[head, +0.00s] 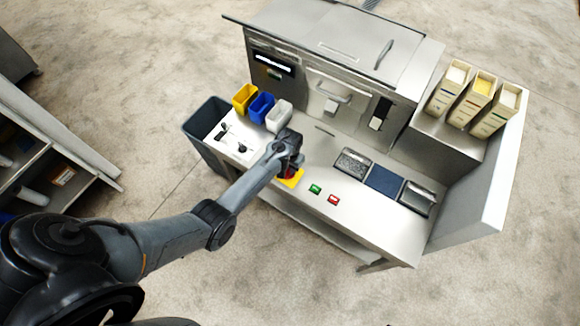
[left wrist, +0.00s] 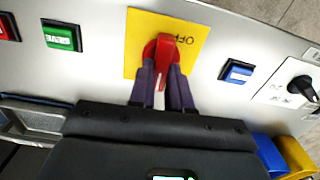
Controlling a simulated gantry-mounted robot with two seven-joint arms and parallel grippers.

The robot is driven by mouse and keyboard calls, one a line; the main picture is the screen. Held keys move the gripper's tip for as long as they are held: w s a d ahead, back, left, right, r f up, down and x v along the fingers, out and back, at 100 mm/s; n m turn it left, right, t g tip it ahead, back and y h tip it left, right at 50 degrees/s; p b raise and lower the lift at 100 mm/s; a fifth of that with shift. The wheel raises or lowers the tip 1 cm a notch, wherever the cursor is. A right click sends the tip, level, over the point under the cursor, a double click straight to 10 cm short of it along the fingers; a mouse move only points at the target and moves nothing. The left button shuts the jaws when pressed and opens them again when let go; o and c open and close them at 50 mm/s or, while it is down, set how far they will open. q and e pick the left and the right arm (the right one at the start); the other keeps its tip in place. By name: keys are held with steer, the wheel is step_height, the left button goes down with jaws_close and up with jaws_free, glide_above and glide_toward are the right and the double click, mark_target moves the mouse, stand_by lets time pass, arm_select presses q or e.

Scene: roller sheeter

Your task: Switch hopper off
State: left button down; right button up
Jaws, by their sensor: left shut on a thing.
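A red rotary switch (left wrist: 165,47) sits on a yellow plate (left wrist: 188,24) on the machine's steel front ledge. The word OFF shows upside down on the plate, to the right of the switch in the left wrist view. My left gripper (left wrist: 163,88) is shut on the red switch's handle, one finger on each side. In the head view, my left gripper (head: 289,165) is over the yellow plate (head: 291,179) and hides much of the switch. Other markings on the plate are hidden. My right gripper is not in view.
A green button (head: 315,189) and a red button (head: 334,199) are right of the plate. A blue button (left wrist: 237,73) is close by in the left wrist view. Yellow (head: 244,97), blue (head: 261,106) and white (head: 279,115) bins stand behind left; trays (head: 385,180) lie right.

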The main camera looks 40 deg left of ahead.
arm_select(q)
steer(key=n+p, duration=0.1)
steer(key=n, duration=0.2)
steer(key=shift+r+p, duration=0.15)
steer(key=shift+p, duration=0.25)
steer(key=n+p, duration=0.1)
steer(key=n, duration=0.4)
steer(key=shift+s+a, duration=0.1)
steer(key=shift+a, duration=0.05)
steer(key=n, duration=0.4)
steer(key=shift+s, duration=0.1)
steer(key=n, duration=0.5)
steer(key=shift+s+a, duration=0.1)
steer(key=shift+s, duration=0.05)
steer(key=shift+n, duration=0.3)
steer(key=c, duration=1.1)
jaws_free()
steer(key=shift+o, duration=0.2)
step_height(320, 180, up, 10)
steer(key=p, duration=0.4)
steer(key=shift+r, duration=0.25)
